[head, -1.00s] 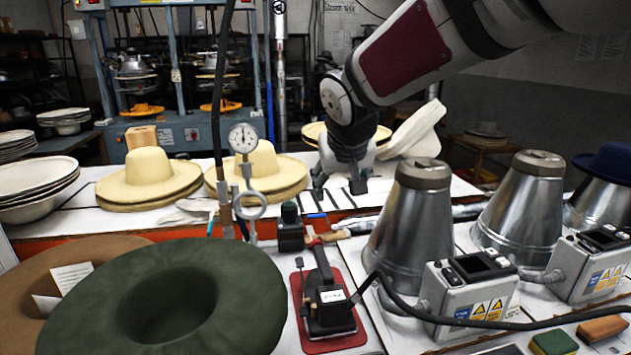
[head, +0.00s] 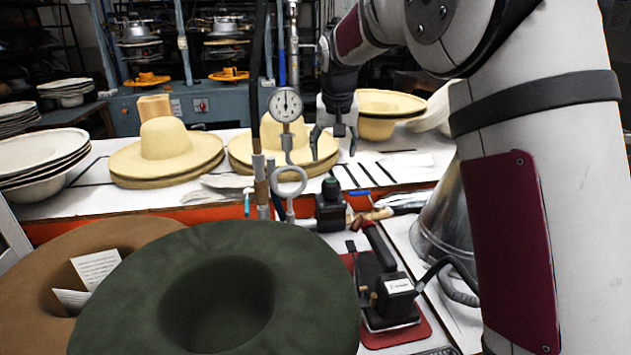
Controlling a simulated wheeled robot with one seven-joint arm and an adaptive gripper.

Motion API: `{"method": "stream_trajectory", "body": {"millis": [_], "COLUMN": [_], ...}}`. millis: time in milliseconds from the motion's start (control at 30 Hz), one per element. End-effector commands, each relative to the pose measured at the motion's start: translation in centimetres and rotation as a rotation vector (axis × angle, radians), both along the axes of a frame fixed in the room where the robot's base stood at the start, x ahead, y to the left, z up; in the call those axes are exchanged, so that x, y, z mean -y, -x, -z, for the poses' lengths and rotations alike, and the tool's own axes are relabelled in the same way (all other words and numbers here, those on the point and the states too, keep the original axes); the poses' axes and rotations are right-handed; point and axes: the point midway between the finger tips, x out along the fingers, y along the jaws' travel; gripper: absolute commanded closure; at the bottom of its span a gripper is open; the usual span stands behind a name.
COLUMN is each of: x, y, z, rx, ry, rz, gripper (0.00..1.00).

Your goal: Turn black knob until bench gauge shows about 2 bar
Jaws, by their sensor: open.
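The bench gauge (head: 286,104) is a round white dial on an upright stem with a coiled pipe loop (head: 289,181) below it. Its needle points roughly up, but the numbers are too small to read. A dark rounded knob (head: 331,187) stands on top of a small black block (head: 331,212), just right of the pipe loop. My gripper (head: 334,148) points down with its fingers spread, empty. In the picture it is right of the gauge and above the knob, apart from it; its depth relative to the knob is hard to tell.
A dark green felt hat (head: 315,255) and a brown one (head: 35,290) fill the front left. A black iron (head: 385,290) sits on a red pad (head: 420,330). A metal cone (head: 435,215) is partly behind my arm. Straw hats (head: 165,150) lie on the bench behind.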

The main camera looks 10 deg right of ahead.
Motion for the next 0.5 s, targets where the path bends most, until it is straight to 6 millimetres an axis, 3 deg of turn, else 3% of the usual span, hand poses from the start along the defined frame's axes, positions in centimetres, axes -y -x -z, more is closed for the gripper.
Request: {"method": "stream_trajectory", "body": {"millis": [167,500], "x": [0.2,0.6], "y": [-0.7,-3.1], "z": [1.6,7.7], "rx": [-0.004,-0.005], "ry": [-0.001,0.0], "rz": [0.001,0.001], "gripper": [0.38,0.38]}}
